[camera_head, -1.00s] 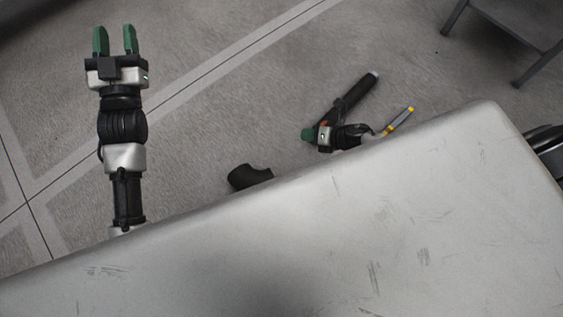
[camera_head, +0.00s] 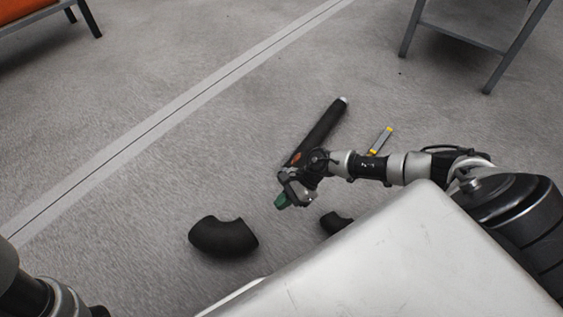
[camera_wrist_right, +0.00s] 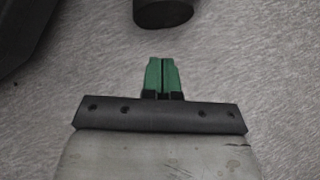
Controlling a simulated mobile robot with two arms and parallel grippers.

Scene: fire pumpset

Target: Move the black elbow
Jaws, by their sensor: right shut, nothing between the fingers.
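A black elbow (camera_head: 222,237) lies on the grey floor, left of and below my right gripper in the head view. A second, smaller-looking black curved piece (camera_head: 334,222) shows to the right of the gripper, partly hidden behind my pale body. My right gripper (camera_head: 282,201) has green fingertips, is shut and empty, and is apart from the elbow. In the right wrist view its fingers (camera_wrist_right: 162,77) are together. A black round-ended piece (camera_wrist_right: 163,12) shows beyond them, cut off by the top edge; which piece it is I cannot tell. My left gripper is out of view.
A long black cylinder (camera_head: 320,132) lies on the floor behind my right gripper. A grey and yellow stick (camera_head: 381,140) lies beside it. A grey metal stand (camera_head: 470,38) is at the back right, an orange-topped one (camera_head: 22,10) at the back left. The floor at left is clear.

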